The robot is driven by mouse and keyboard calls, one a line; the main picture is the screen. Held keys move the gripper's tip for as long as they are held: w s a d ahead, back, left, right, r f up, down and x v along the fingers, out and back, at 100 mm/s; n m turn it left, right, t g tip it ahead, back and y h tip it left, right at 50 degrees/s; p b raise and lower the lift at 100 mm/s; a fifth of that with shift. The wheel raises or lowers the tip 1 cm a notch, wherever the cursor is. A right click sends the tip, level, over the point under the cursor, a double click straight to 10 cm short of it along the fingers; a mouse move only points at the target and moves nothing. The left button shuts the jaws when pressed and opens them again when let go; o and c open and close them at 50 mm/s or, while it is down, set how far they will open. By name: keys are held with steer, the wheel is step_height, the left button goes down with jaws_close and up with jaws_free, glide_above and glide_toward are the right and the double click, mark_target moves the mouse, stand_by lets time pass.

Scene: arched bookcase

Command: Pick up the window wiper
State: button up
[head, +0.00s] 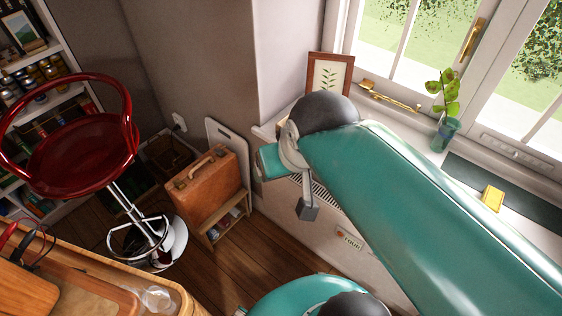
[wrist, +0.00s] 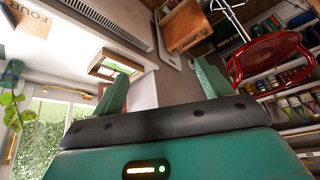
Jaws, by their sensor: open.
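I make out no certain wiper in the wrist view. My gripper (wrist: 166,66) shows in the wrist view with its two green fingers wide apart and nothing between them. In the head view my green arm reaches over the sill's near side, and the fingers cannot be clearly made out.
The sill (head: 425,115) also holds a framed picture (head: 329,75), a plant in a glass vase (head: 445,130) and a yellow block (head: 492,198) on a dark strip. A red stool (head: 85,150), a brown case (head: 205,185) and a wooden table (head: 110,285) stand left.

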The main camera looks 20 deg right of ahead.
steer(key=shift+s+a+n, duration=0.2)
steer(key=shift+n, duration=0.2)
steer(key=shift+o, duration=0.5)
